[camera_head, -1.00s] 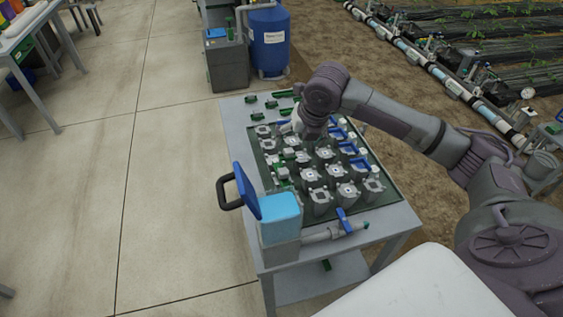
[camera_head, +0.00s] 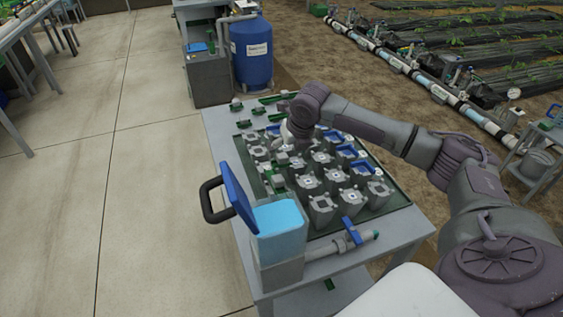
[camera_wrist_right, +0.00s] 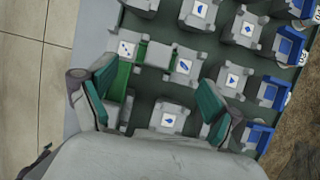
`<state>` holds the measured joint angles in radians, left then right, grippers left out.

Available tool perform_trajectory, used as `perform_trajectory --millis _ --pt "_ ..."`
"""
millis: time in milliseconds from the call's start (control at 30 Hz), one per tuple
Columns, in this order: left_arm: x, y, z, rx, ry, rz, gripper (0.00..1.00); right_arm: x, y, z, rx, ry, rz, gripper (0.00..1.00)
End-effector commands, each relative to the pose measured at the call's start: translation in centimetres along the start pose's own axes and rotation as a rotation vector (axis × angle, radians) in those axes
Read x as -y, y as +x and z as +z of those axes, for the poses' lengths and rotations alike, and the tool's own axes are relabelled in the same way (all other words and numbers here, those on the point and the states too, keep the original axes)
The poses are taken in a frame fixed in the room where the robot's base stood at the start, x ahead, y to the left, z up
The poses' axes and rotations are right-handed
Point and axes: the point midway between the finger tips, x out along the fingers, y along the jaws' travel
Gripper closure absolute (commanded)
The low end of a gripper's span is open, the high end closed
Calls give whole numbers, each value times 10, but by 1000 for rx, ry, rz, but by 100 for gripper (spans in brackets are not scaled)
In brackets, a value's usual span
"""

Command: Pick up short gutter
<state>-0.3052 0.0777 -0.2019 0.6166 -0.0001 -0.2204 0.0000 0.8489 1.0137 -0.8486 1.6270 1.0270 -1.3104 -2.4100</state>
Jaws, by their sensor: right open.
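My right gripper (camera_head: 286,138) is over the far left part of the work table's fixture tray, pointing down. In the right wrist view the gripper (camera_wrist_right: 155,88) has its two green-padded fingers wide apart with nothing held between them. A short green channel-like piece, possibly the short gutter (camera_wrist_right: 120,82), lies beside the left finger, between grey holders; the finger partly covers it. Green pieces (camera_head: 268,99) also lie at the table's far end, and I cannot tell which piece is the short gutter. My left gripper is not in view.
Grey holders with picture labels (camera_wrist_right: 182,66) fill the dark tray (camera_head: 400,200), some with blue brackets (camera_wrist_right: 290,42). A box with light blue contents (camera_head: 278,218) and a pipe with a blue valve (camera_head: 352,230) stand at the near edge. A blue tank (camera_head: 251,55) stands beyond.

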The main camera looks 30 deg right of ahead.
Motion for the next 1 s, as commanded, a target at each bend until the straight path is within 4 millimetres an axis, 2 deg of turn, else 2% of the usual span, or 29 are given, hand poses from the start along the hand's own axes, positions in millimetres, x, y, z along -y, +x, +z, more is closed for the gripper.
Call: perform_trajectory --millis 167,400,700,767,1000 --pt "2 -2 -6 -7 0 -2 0 -2 14 -1 -3 0 -1 10" --pt "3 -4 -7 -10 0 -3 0 -4 49 -1 -1 0 -1 10" --pt "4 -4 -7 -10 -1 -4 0 -4 55 -2 0 -1 -1 10" --pt "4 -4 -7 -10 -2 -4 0 -4 55 -1 0 -1 -1 19" --pt "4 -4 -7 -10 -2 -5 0 -4 55 -1 0 -1 -1 59"
